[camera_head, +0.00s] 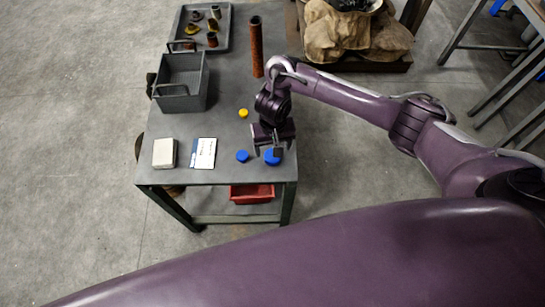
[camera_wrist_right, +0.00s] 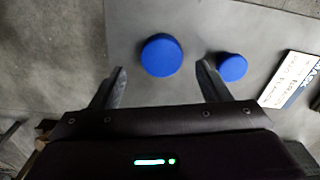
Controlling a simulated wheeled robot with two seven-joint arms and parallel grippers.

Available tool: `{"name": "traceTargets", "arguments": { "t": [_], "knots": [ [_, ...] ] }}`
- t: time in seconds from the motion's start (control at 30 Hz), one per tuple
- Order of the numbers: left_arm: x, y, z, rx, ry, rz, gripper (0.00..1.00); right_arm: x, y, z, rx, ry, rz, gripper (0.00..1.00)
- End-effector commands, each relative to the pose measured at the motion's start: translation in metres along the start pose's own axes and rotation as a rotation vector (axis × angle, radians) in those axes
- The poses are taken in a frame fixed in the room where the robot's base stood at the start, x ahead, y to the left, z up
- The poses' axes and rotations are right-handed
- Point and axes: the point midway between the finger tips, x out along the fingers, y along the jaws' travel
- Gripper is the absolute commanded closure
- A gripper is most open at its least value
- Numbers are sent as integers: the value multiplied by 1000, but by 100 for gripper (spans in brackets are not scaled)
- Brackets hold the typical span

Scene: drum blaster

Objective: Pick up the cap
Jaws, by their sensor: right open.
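Two round blue caps lie on the grey table. The larger blue cap (camera_head: 272,156) is near the table's front right; it also shows in the right wrist view (camera_wrist_right: 161,55), between and just beyond the fingertips. The smaller blue cap (camera_head: 242,156) lies to its left, and in the right wrist view (camera_wrist_right: 232,67) it is outside the fingers on the right. A small yellow cap (camera_head: 243,113) lies farther back. My right gripper (camera_head: 268,153) is open and empty, just above the larger blue cap; it also shows in the right wrist view (camera_wrist_right: 160,72). My left gripper is not visible.
A white block (camera_head: 164,153) and a blue-white card (camera_head: 203,153) lie at the front left of the table (camera_head: 222,100).

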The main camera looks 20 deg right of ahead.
Motion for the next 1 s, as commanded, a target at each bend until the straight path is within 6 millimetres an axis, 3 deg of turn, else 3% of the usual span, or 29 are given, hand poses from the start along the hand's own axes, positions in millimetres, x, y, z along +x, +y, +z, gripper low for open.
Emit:
{"name": "traceTargets", "arguments": {
  "t": [0.03,0.2,0.47,0.8,1.0],
  "knots": [
    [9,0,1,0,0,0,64,14,-1,2,-1,-4,-1,30],
    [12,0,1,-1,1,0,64,33,-2,2,-1,-1,0,30],
    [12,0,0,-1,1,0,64,36,-2,2,-3,1,-1,31],
    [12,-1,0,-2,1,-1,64,36,-2,2,-3,1,-1,76],
    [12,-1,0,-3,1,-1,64,35,-2,2,-3,1,-1,76]
  ]
}}
